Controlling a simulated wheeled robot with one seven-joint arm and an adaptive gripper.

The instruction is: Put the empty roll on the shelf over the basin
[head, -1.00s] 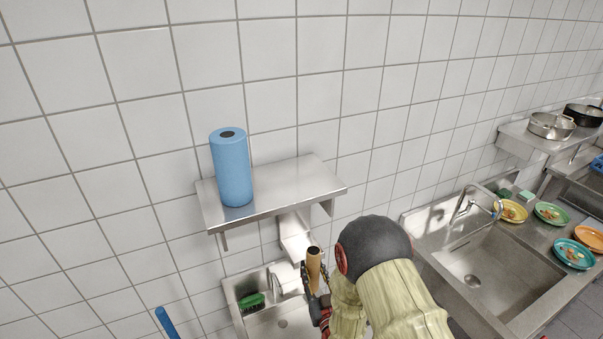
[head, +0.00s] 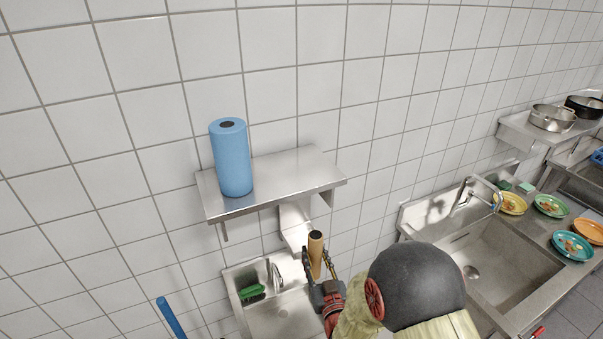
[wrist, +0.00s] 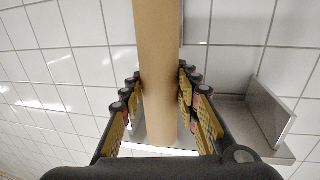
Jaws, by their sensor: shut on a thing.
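The empty roll, a brown cardboard tube (head: 315,250), stands roughly upright between the fingers of my gripper (head: 323,274). In the wrist view the tube (wrist: 158,60) runs up through the middle, with the gripper's fingers (wrist: 161,95) closed on both sides of it. The steel shelf (head: 290,180) is on the tiled wall, above and a little left of the held tube in the head view. The small basin (head: 280,318) is below the shelf, partly hidden by my gripper and arm. Part of a steel shelf (wrist: 268,112) shows at the right in the wrist view.
A full blue roll (head: 231,160) stands on the shelf's left part; its right part is clear. A green brush (head: 252,291) and a tap (head: 276,275) are at the basin. A larger sink (head: 500,262) and plates (head: 572,247) are at the right.

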